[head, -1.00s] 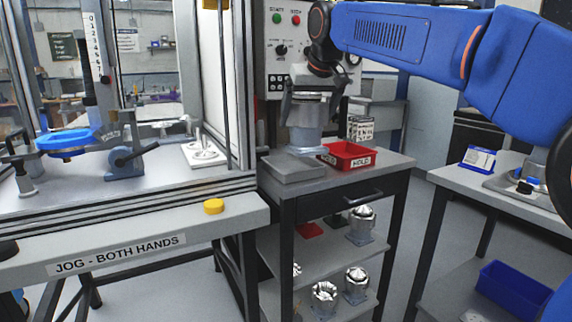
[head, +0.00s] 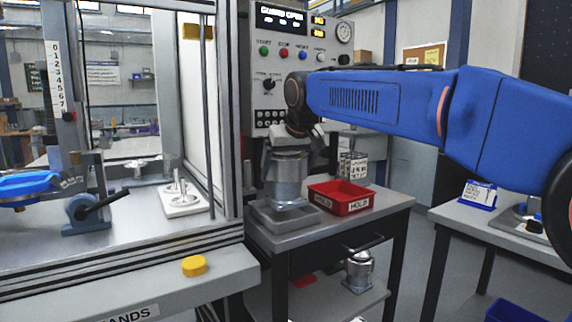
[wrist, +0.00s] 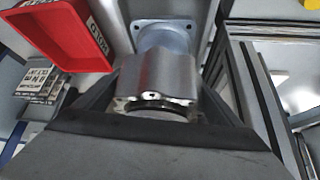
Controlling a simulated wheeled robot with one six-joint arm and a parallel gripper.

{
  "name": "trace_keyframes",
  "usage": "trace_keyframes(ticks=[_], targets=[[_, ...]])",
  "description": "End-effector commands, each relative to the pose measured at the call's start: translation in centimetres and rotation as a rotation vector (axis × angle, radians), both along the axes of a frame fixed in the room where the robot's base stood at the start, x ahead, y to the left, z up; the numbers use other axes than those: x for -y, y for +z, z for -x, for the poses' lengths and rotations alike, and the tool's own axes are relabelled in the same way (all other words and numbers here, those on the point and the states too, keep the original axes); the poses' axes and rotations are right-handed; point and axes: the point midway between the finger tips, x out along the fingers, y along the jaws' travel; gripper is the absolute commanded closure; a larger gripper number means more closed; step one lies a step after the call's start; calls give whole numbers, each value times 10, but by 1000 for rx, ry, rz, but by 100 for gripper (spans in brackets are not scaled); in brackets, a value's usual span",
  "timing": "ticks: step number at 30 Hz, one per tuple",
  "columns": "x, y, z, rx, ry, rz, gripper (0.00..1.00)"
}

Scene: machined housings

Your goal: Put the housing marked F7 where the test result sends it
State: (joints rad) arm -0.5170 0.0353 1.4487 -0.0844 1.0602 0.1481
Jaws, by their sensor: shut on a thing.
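My gripper (head: 290,152) is shut on a silver cylindrical housing (head: 288,178), gripping it near its top. The housing is upright, with its square flange at the bottom. It is over a grey block-like plate (head: 262,222) on the small cart; I cannot tell whether it touches. In the wrist view the housing (wrist: 160,75) sits between the fingers, flange away from the camera. I can read no F7 mark on it. A red tray (head: 340,197) labelled HOLD stands just right of the plate and looks empty.
The press (head: 120,235) with its open-sided frame is at left. A control panel (head: 295,65) reading GUARD OPEN stands behind. A block with printed letters (head: 352,165) is behind the tray. Another housing (head: 358,270) stands on the lower shelf. A second table (head: 450,212) is at right.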

Motion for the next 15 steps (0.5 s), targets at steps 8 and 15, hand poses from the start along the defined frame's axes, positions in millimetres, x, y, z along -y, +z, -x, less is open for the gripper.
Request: trace_keyframes(ticks=[8, 15], targets=[[0, -11, 0, 4, 0, -2, 74], [0, -38, 0, 3, -1, -2, 74]])
